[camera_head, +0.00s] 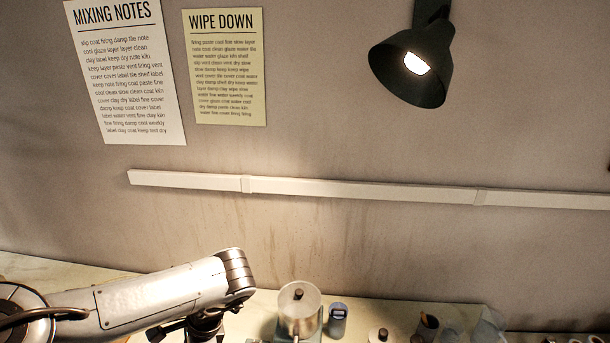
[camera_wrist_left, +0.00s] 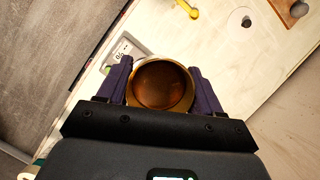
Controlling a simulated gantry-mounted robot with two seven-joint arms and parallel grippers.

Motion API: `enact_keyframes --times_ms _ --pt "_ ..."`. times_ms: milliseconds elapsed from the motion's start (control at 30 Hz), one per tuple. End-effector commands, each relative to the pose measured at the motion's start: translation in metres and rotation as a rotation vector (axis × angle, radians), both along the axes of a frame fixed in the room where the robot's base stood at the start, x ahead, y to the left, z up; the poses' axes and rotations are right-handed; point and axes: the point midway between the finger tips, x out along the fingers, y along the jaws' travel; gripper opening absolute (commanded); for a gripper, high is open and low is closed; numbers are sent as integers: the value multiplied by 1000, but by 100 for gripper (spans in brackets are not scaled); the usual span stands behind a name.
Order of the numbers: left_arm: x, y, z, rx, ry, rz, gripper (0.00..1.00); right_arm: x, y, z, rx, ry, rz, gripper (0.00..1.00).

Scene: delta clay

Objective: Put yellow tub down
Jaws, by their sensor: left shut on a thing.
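The yellow tub (camera_wrist_left: 161,86) shows in the left wrist view as a round, open-topped vessel with a yellow-gold rim and a brownish inside. My left gripper (camera_wrist_left: 161,84) is shut on it, with one dark finger on each side. Whether the tub touches the surface below cannot be told. In the head view my left arm comes in from the left and bends down at the lower edge. The gripper and the tub are out of sight there. My right gripper is in neither view.
In the head view a lidded metal canister (camera_head: 300,312), a small blue-grey container (camera_head: 337,320) and a dark cup (camera_head: 428,327) stand along the bench by the wall. A scale-like device (camera_wrist_left: 122,52) lies beside the tub in the wrist view. Pale board (camera_wrist_left: 215,50) is mostly bare.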

Motion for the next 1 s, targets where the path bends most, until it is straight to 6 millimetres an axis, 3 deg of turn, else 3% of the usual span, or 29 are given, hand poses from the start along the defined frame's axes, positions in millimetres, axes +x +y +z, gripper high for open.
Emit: enact_keyframes --times_ms 200,533,600,800,1000 --pt "-34 -3 -10 -4 5 527 29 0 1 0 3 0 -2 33" --pt "-61 -27 -3 -5 7 1160 29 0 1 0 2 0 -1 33" --pt "-63 -29 13 -2 7 1163 29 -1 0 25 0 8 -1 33" --pt "-69 -29 22 -3 6 1157 29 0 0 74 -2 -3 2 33" --pt "-76 -29 27 -3 4 1157 29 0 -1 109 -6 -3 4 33"
